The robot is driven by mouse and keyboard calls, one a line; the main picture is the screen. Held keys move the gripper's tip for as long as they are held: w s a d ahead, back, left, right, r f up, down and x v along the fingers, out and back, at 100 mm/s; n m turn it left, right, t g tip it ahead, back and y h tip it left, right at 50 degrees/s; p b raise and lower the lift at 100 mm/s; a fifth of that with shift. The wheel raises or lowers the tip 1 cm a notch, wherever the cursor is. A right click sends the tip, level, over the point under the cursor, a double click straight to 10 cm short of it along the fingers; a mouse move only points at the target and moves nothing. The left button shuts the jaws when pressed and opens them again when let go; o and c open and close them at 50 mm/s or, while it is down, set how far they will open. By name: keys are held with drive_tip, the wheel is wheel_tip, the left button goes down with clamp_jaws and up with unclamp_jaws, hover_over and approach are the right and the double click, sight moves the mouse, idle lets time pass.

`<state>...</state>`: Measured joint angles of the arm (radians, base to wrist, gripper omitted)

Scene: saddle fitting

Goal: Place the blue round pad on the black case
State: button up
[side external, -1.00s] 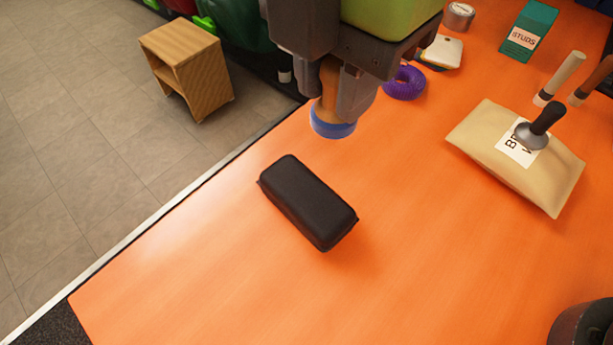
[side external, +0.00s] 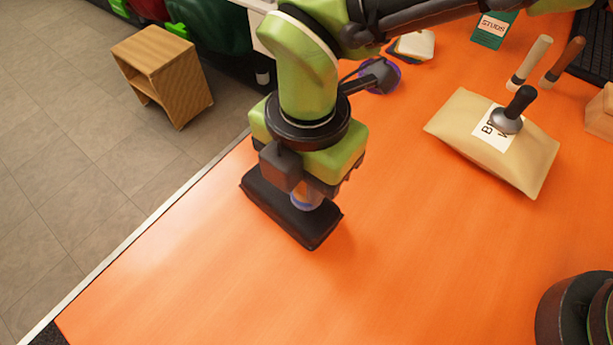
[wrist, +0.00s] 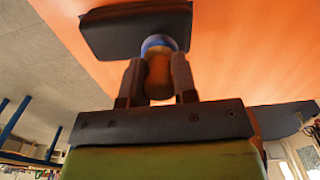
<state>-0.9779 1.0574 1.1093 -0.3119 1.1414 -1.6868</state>
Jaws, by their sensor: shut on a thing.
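The black case (side external: 314,231) lies flat on the orange table; in the wrist view it is the dark slab (wrist: 130,30) at the top. My gripper (wrist: 157,68) is shut on the brown handle of the blue round pad (wrist: 158,43), with one finger on each side. In the side view the pad (side external: 303,204) is blue at the bottom and is over the case, partly hidden by my gripper (side external: 311,190). I cannot tell whether the pad touches the case. My arm hides part of the case.
A tan bag (side external: 465,135) with a dark-handled tool (side external: 513,112) on it lies to the right. A purple ring (side external: 388,80), a white-topped item (side external: 414,45) and a green box (side external: 492,28) are at the back. The table is clear in front of the case.

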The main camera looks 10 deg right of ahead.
drive_tip(key=shift+f, duration=0.85)
drive_tip(key=shift+f, duration=0.15)
drive_tip(key=o, duration=0.9)
